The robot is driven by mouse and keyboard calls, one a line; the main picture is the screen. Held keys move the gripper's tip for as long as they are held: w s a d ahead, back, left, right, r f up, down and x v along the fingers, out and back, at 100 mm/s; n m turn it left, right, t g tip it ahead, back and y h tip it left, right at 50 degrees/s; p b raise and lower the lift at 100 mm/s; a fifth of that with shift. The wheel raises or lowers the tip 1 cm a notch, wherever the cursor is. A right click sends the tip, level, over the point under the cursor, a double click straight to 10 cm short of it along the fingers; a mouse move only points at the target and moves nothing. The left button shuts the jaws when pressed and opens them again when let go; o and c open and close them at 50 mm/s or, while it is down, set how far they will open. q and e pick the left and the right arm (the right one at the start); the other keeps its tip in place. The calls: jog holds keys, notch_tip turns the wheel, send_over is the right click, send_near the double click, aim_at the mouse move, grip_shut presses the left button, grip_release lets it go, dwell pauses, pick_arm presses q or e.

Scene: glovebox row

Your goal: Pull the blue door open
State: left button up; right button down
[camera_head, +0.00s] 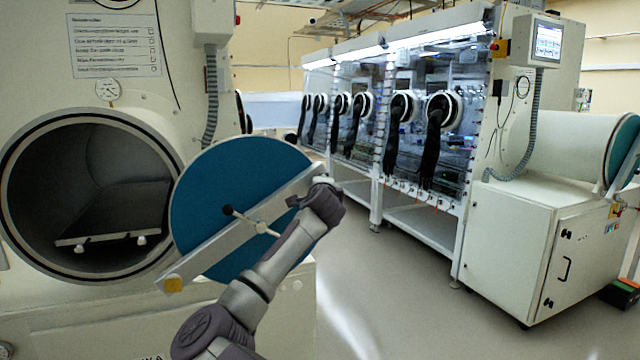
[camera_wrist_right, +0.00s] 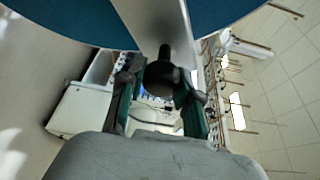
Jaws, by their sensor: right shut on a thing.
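The round blue door (camera_head: 225,195) stands swung away from the chamber opening at the left of the head view, with the dark interior showing. A pale metal bar (camera_head: 215,250) crosses its face, with a central spindle and a small black-ended lever (camera_head: 228,210). My right gripper (camera_head: 322,192) is at the bar's upper right end. In the wrist view its two fingers are shut on a black knob (camera_wrist_right: 160,78) on the bar, with the blue door (camera_wrist_right: 68,22) behind. My left gripper is not in view.
A flat tray (camera_head: 115,240) lies inside the open round chamber (camera_head: 20,190). A long glovebox row (camera_head: 400,110) with black gloves and a white cabinet (camera_head: 510,245) stand to the right. The grey floor (camera_head: 400,300) between is clear.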

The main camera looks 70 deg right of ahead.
jog(key=c, duration=0.8)
grip_release()
jog(key=shift+a, duration=0.15)
jog(key=v, duration=1.1)
jog(key=shift+s+a, duration=0.15)
jog(key=shift+a, duration=0.2)
jog(key=shift+r, duration=0.1)
